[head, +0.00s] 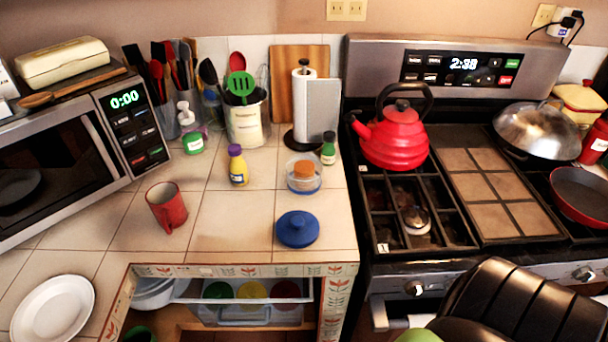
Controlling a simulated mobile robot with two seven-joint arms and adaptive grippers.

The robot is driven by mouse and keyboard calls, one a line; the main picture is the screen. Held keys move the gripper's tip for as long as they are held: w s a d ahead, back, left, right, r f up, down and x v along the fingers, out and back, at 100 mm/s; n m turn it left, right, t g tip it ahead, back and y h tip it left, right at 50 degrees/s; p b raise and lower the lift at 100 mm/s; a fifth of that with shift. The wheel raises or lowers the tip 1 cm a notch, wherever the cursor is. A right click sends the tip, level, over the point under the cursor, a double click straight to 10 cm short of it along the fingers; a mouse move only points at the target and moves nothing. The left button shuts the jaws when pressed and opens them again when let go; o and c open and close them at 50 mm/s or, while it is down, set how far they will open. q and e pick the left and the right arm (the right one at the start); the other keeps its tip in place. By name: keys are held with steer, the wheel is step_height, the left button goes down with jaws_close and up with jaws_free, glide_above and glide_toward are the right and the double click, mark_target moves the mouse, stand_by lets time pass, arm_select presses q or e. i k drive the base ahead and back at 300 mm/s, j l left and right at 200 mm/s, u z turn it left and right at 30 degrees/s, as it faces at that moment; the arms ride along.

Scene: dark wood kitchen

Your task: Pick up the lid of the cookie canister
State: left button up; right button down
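A round blue lid with a raised knob (297,229) lies on the tiled counter near its front edge, in the middle of the head view. I cannot tell which of these belongs to the cookie canister. Nothing touches either one. Neither of my grippers can be made out in the head view, so their fingers and state are hidden.
The stove with a red kettle (395,137) is to the right. A large dark shape (510,305) fills the lower right.

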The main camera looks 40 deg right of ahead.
mark_target(294, 229)
steer(key=z, duration=1.15)
